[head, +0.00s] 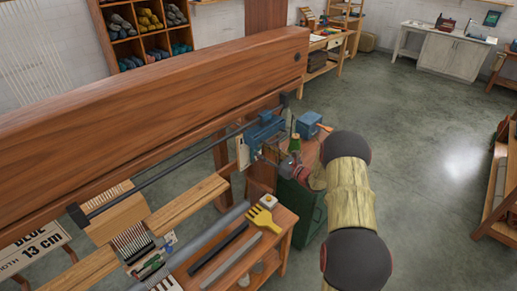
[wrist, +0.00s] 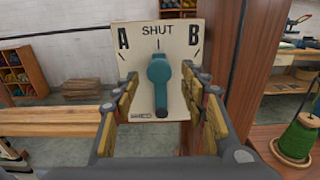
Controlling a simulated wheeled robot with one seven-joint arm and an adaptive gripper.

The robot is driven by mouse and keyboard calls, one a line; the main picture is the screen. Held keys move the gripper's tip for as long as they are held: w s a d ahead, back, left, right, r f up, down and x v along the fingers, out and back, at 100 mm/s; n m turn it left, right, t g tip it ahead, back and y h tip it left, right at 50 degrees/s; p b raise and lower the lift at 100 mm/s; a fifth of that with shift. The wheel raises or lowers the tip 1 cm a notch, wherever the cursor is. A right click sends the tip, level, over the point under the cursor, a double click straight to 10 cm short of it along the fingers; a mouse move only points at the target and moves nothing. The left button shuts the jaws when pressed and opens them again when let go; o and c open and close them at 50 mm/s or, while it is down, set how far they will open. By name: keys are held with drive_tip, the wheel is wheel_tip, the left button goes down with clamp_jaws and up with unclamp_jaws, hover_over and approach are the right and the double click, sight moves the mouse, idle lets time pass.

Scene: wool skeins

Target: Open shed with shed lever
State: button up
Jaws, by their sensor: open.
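The shed lever (wrist: 160,90) is a teal handle on a pale plate (wrist: 130,65) in the wrist view. The plate reads A at left, SHUT at the top and B at right. The lever's rounded hub is at the plate's middle and its handle hangs straight down, in line with the SHUT mark. My gripper (wrist: 160,84) is open, with one padded finger on each side of the lever. Gaps show between the fingers and the handle. In the head view the plate (head: 243,153) shows edge-on beside the loom, and the lever itself is hard to make out.
The loom's thick wooden beam (head: 150,85) crosses the head view. A wooden post (wrist: 240,60) stands right of the plate, with a green thread cone (wrist: 298,138) further right. A small table (head: 240,255) holds a yellow comb (head: 264,219). Open floor lies at right.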

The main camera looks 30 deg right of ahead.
sight(259, 149)
drive_tip(key=shift+x, duration=2)
drive_tip(key=shift+c, duration=0.3)
clamp_jaws()
